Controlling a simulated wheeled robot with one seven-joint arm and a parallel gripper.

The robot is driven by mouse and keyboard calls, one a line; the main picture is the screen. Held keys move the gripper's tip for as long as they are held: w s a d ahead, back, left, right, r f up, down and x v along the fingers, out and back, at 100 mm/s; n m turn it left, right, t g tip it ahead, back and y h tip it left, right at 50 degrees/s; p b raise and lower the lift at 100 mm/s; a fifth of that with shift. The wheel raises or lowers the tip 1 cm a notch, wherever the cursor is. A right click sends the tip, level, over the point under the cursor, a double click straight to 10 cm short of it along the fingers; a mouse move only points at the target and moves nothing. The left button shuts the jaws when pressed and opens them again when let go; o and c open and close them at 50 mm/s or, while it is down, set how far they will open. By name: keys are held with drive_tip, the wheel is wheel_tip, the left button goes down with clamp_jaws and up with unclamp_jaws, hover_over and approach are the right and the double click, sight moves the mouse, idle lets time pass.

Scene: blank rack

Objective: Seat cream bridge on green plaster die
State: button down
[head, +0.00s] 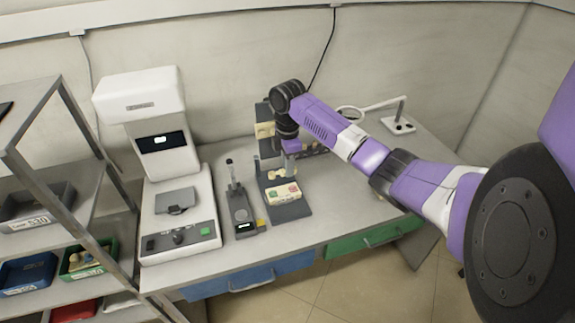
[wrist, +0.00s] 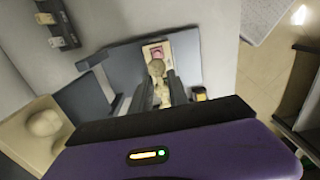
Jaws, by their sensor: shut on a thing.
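My gripper (head: 288,173) is shut on the cream bridge (wrist: 156,70), a small knobbly piece that shows between the two dark fingers in the wrist view. In the head view the gripper is above the back part of a dark grey stand (head: 291,212). A cream block (head: 284,198) with a green and a red patch sits on that stand, in front of the gripper. The green patch (head: 294,188) is likely the green plaster die. In the wrist view a pinkish patch (wrist: 156,52) shows beyond the bridge; the green one is hidden. I cannot tell whether the bridge touches the block.
A white machine (head: 158,150) and a slim dark device (head: 240,208) stand left of the stand. A dark rack (head: 265,115) with a cream piece stands behind. A ring lamp (head: 398,124) is at the back right. Shelves with bins are at far left. The bench right of the stand is clear.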

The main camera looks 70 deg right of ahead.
drive_tip(key=b, duration=0.3)
hover_over(288, 191)
drive_tip(key=shift+f, duration=2.8)
drive_tip(key=shift+p, duration=0.95)
drive_tip(key=shift+f+b, duration=0.7)
drive_tip(key=shift+f, duration=0.5)
drive_tip(key=c, duration=1.2)
unclamp_jaws()
drive_tip(key=shift+r, duration=0.1)
wheel_tip(288, 191, up, 8)
drive_tip(key=shift+f+b, duration=0.15)
drive_tip(key=shift+b, duration=0.3)
